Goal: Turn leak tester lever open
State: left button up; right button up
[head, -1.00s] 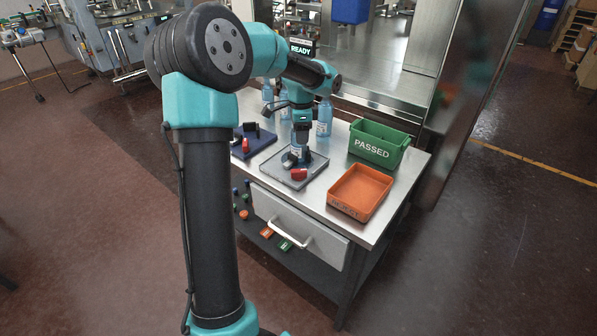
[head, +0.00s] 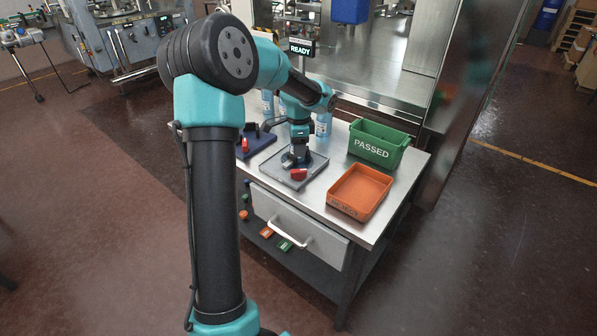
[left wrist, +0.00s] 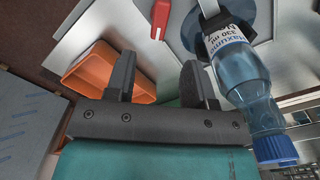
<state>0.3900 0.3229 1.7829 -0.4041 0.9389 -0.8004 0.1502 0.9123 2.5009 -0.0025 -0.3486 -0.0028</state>
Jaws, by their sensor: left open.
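A grey plate (head: 312,168) on the steel bench carries a red lever-like handle (head: 299,174) at its front; the handle also shows in the left wrist view (left wrist: 161,18). My left gripper (left wrist: 156,78) is open, with nothing between its fingers. In the head view it hangs over the grey plate, behind the red handle and apart from it. In the left wrist view a clear bottle (left wrist: 243,85) with a blue cap sits in a black holder beside my right-hand finger. In the head view my arm hides this bottle. My right gripper is not in view.
An orange tray (head: 333,204) and a green PASSED bin (head: 381,141) stand on the bench to the right. A dark blue plate with a red part (head: 245,145) lies left, and bottles (head: 323,122) stand behind. A READY display (head: 301,48) is above. Bench between plate and tray is clear.

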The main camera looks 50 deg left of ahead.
aim_at(299, 170)
pick_arm(q)
notch_tip(299, 170, down, 11)
jog(key=shift+r, duration=0.1)
dwell(0.3)
jog(key=shift+c, duration=0.4)
grip_shut()
